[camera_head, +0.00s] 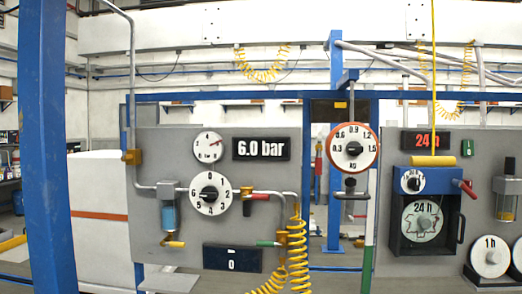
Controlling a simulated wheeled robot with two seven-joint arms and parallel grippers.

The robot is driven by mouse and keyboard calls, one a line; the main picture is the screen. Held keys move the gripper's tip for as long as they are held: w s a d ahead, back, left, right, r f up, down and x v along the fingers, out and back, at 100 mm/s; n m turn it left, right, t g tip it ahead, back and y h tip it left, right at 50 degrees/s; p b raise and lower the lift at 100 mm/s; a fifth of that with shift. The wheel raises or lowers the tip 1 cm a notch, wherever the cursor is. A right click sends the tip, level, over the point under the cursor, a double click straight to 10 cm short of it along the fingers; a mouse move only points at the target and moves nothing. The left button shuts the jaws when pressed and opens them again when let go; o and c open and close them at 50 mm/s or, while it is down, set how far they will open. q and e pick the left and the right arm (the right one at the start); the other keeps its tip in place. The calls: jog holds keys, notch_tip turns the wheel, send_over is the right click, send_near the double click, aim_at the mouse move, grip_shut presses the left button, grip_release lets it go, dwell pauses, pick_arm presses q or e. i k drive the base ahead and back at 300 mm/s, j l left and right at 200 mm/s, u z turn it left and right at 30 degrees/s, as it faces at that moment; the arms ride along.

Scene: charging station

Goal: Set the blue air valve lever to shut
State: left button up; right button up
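I see no lever that is clearly blue. On the left grey panel (145,222), grey air piping carries small levers: a yellow lever (175,244) under a blue filter bowl (168,217), a red lever (257,196) to the right of the round dial, and a green lever (266,243) lower down. All three look roughly level. Neither gripper is in view.
A blue post (46,140) stands close on the left. Coiled yellow hoses (298,250) hang at the left panel's right edge. A blue-topped unit (428,180) with a red handle (465,188) is on the right panel. A gap lies between the panels.

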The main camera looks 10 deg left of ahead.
aim_at(124, 141)
jog(key=i+j+u, duration=0.15)
jog(key=u, duration=0.2)
jog(key=i+j+u, duration=0.1)
jog(key=u, duration=0.2)
jog(key=i+j+u, duration=0.15)
jog(key=u, duration=0.2)
jog(key=i+j+z, duration=0.4)
jog(key=j, duration=1.5)
jog(key=j+z, duration=0.4)
jog(key=j, duration=1.45)
jog(key=k, duration=0.1)
